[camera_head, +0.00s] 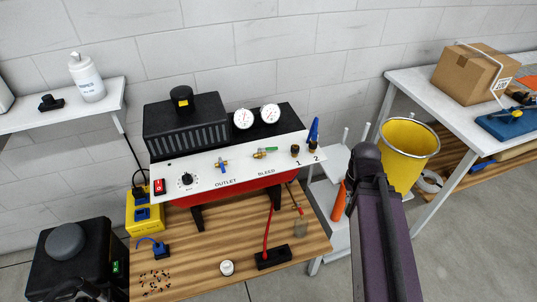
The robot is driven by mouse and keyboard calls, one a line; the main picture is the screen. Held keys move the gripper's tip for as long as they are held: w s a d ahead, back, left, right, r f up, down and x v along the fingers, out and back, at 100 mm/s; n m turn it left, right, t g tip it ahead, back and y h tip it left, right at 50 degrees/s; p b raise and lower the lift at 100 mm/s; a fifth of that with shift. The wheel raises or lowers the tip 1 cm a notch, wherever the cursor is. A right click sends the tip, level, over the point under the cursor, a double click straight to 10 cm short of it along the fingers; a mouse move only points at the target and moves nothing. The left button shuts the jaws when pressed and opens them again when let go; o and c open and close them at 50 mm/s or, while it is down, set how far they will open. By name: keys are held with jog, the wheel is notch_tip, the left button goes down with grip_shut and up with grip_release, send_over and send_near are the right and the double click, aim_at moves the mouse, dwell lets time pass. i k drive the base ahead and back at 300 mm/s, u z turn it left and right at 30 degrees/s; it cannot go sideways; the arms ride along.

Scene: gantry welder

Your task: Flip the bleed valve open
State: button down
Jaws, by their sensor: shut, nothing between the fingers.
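The bleed valve (266,152) is a small brass fitting with a green lever on the white front panel (238,175), above the printed word BLEED. Its green lever points to the right, roughly along the panel. A similar brass valve with a blue lever (221,164) sits to its left, above the word OUTLET. My arm rises from the bottom right as a purple link with a rounded black end, well to the right of the bleed valve and apart from it. I cannot make out my gripper's fingers in this view.
Two round gauges (256,115) stand above the panel. A red rocker switch (159,187) and a black knob (186,179) are at its left. Ports 1 and 2 are at its right. A yellow bucket (407,155) stands beside my arm. The wooden bench (200,270) holds small items.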

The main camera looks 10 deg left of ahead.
aim_at(274, 149)
jog(key=u, duration=0.7)
jog(key=k, duration=0.9)
jog(key=z, duration=0.85)
jog(key=i, duration=0.5)
jog(key=u, duration=0.05)
